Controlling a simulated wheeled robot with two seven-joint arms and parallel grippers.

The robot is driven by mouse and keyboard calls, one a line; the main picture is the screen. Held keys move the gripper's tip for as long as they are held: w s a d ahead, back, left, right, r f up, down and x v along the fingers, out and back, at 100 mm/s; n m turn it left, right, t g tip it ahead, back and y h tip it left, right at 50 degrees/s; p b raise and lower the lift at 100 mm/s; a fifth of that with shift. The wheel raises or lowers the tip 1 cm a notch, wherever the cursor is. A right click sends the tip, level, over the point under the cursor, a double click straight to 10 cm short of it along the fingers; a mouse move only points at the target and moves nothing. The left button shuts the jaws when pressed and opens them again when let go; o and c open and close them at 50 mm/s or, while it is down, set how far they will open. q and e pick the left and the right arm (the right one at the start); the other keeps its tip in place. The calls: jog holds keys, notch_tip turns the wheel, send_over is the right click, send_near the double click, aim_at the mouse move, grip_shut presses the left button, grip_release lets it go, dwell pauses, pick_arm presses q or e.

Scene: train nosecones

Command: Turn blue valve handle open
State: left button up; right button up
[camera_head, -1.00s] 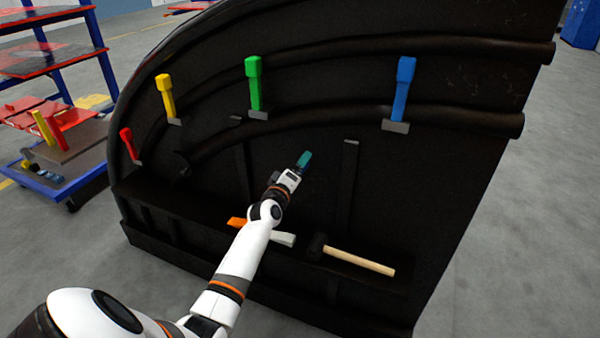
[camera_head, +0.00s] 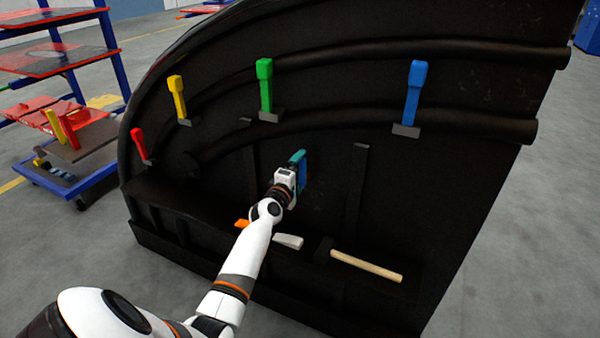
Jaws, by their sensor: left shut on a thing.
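The blue valve handle (camera_head: 414,92) stands upright on the upper right of the black curved panel (camera_head: 330,110), above a grey base plate. My left gripper (camera_head: 299,160) is in front of the panel's middle, below and to the left of the blue handle and clearly apart from it. Its teal fingers are shut on a small blue piece (camera_head: 302,177), which is mostly hidden and which I cannot identify. My right gripper is not in view.
Green (camera_head: 265,88), yellow (camera_head: 178,98) and red (camera_head: 140,144) handles stand to the left along the panel. A wooden-handled hammer (camera_head: 365,265) and an orange-and-white tool (camera_head: 288,241) lie on the lower ledge. A blue cart (camera_head: 75,180) stands at the left.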

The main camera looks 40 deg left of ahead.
pick_arm(q)
jog(key=shift+r, duration=0.1)
jog(key=o, duration=1.1)
jog(key=shift+c, duration=0.2)
jog(key=v, duration=1.2)
jog(key=shift+p, duration=0.45)
jog(key=shift+d, duration=0.1)
